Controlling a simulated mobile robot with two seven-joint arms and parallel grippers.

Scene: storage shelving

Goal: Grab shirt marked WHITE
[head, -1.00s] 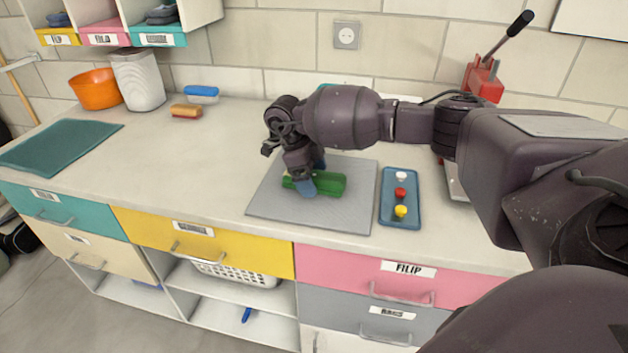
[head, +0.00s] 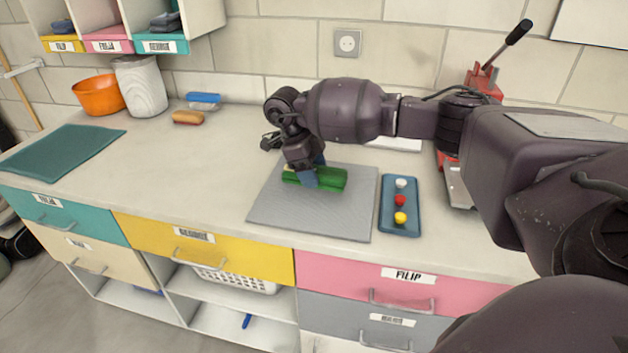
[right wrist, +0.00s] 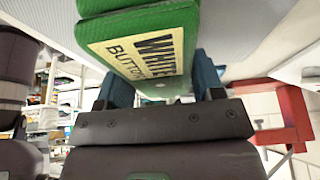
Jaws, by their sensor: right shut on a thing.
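The green folded shirt (head: 325,179) is at the grey mat (head: 280,212) on the counter. In the right wrist view, the shirt (right wrist: 140,40) carries a yellowish label reading "WHITE" and, below it, "BUTTON". My right gripper (head: 312,178) points down over the mat, shut on the green shirt, with its blue fingers on either side. In the right wrist view, the gripper (right wrist: 160,85) has a finger on each side of the shirt. I cannot tell whether the shirt touches the mat. My left gripper is out of view.
A blue tray (head: 400,222) with white, red and yellow buttons lies right of the mat. A red press (head: 484,78) stands behind my right arm. An orange bowl (head: 98,96), white bin (head: 140,88), brush (head: 187,118) and teal mat (head: 62,152) are left. The counter's left middle is clear.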

